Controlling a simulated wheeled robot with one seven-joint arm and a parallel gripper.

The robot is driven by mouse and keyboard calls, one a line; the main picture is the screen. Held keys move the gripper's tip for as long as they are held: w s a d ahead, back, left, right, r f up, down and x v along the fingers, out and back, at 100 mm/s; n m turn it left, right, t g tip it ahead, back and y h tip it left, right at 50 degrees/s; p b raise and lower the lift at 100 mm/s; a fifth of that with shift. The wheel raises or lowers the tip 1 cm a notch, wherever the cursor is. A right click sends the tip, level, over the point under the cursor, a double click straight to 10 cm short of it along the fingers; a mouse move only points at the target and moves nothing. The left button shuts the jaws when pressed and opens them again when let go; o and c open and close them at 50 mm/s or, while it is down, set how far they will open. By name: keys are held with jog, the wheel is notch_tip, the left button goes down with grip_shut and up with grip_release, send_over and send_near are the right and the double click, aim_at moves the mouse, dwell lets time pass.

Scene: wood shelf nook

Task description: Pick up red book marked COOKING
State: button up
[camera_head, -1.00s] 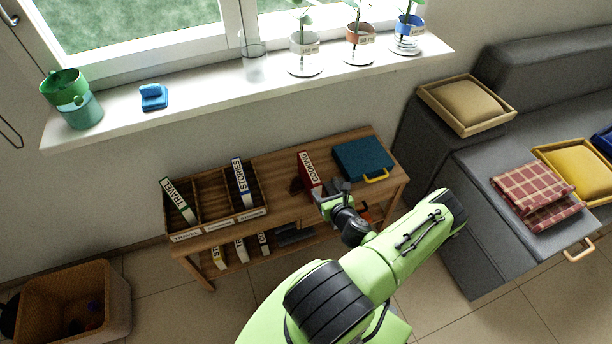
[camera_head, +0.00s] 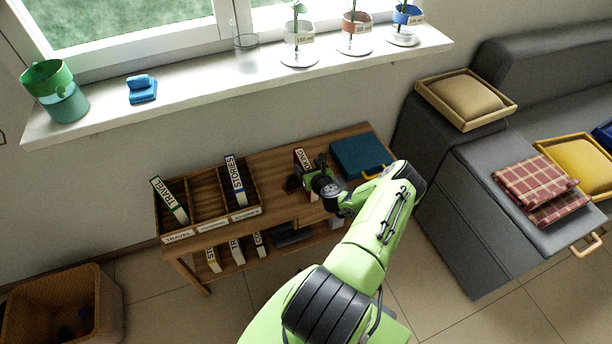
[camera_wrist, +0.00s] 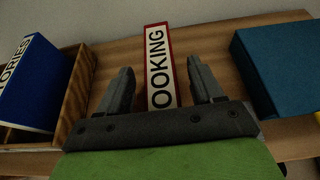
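The red book marked COOKING (camera_wrist: 158,68) stands on the wooden shelf top, its white spine label facing up in the wrist view. In the head view the book (camera_head: 301,158) is partly hidden behind my gripper. My gripper (camera_wrist: 160,82) is open, with one finger on each side of the book's near end. A gap shows between each finger and the book. The head view shows my gripper (camera_head: 312,178) low over the shelf top at the book.
A wooden divider box (camera_head: 209,230) with a TRAVEL book (camera_head: 169,199) and a blue STORIES book (camera_head: 235,180) stands left of the book. A teal case (camera_head: 358,156) with a yellow handle lies right. More books stand on the lower shelf.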

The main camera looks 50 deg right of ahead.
grip_shut()
dwell(0.3)
